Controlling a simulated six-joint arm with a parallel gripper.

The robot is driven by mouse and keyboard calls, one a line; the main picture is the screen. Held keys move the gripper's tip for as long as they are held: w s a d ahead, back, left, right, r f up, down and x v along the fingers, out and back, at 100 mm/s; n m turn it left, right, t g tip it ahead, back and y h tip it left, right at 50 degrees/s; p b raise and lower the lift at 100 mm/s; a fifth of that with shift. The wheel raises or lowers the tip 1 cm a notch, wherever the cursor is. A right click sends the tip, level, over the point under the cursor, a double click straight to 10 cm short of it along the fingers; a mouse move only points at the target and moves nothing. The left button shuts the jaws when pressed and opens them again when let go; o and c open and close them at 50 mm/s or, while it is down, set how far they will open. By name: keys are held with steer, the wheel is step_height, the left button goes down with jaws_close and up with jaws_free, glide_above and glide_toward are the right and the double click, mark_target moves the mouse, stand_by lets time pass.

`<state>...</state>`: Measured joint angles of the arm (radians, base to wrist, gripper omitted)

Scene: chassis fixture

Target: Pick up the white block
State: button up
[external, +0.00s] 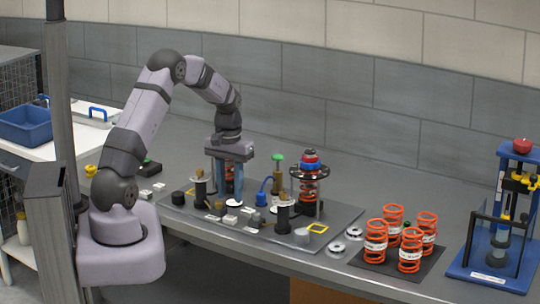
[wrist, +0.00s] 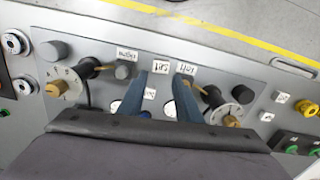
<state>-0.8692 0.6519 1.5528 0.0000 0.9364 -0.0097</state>
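Several small white blocks are in view, and I cannot tell which one the task means. In the external view, one white block (external: 230,220) lies on the grey fixture plate, and another white block (external: 145,195) lies on the table left of the plate. My gripper (external: 229,190) points down over the plate with its blue fingers apart. In the wrist view, my gripper (wrist: 161,78) is open, with no block held between the fingertips. A labelled white piece (wrist: 160,71) shows just beyond the gap, and another labelled white piece (wrist: 188,70) is beside the right fingertip.
Posts with dials, a blue hook (external: 263,192) and a spring tower (external: 309,185) crowd the fixture plate (external: 350,215). Orange springs (external: 376,242) stand on a dark mat to the right, before a blue press (external: 490,265).

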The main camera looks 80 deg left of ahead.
mark_target(230, 217)
steer(key=shift+s+f+p, duration=0.15)
steer(key=shift+f+p, duration=1.6)
steer(key=shift+f, duration=1.6)
steer(key=c, duration=0.7)
